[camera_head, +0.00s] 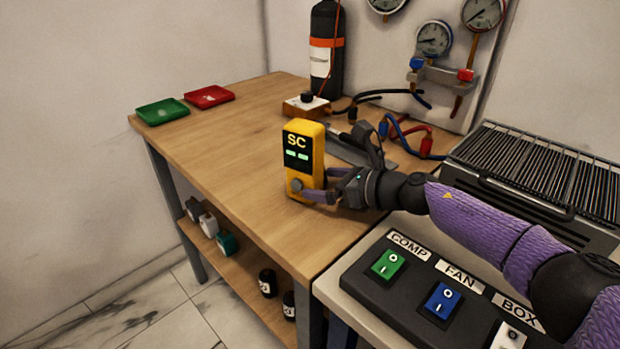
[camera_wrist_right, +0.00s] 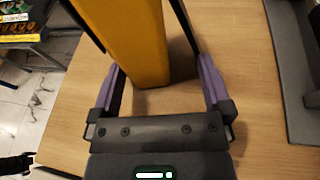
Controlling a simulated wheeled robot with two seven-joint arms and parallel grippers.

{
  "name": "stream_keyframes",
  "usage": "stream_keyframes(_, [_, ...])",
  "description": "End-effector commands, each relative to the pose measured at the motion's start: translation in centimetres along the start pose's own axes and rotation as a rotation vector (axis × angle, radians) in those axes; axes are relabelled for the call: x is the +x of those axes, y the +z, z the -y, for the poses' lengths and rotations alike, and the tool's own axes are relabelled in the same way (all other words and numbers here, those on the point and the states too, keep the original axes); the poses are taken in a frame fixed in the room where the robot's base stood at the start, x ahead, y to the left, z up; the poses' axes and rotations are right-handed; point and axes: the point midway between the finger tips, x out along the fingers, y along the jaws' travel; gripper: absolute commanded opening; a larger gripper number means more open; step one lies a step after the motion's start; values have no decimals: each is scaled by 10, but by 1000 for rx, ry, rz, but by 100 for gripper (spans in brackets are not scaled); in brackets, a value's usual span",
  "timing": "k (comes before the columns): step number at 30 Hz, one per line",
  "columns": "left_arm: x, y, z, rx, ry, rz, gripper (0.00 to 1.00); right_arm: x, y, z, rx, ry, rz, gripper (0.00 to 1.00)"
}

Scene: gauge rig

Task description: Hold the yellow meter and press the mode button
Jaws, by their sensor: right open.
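The yellow meter (camera_head: 312,150) stands upright on the wooden table, with a black "SC" display and two green lit segments on its front. A round grey button (camera_head: 297,185) sits low on that front. My right gripper (camera_head: 317,183) is low at the meter, its purple fingers open on either side of it. In the right wrist view the yellow meter (camera_wrist_right: 132,40) stands between the spread fingers, with a gap visible at the right finger; contact at the left finger is hard to tell. My left gripper is in neither view.
A green tray (camera_head: 162,112) and a red tray (camera_head: 208,97) lie at the table's far left. Hoses, a black cylinder (camera_head: 322,60) and gauges (camera_head: 433,38) are behind. A switch panel (camera_head: 415,290) is at the front right. The table left of the meter is clear.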

Motion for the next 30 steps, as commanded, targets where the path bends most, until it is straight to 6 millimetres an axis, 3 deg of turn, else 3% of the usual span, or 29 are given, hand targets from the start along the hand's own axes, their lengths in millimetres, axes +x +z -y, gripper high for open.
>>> stream_keyframes(1, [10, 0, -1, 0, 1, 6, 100, 9, -6, 0, 0, 1, -1, 100])
stream_keyframes(4, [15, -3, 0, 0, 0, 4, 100, 16, -3, 0, 1, 1, 0, 100])
stream_keyframes(14, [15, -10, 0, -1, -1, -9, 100, 19, 2, 0, -1, 0, 1, 100])
stream_keyframes(23, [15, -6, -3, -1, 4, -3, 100, 19, 1, 0, -1, 0, 1, 36])
stream_keyframes(24, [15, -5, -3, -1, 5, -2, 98, 19, 1, 0, -1, 0, 1, 32])
stream_keyframes(30, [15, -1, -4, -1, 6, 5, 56, 18, 1, 0, 0, 0, 1, 32])
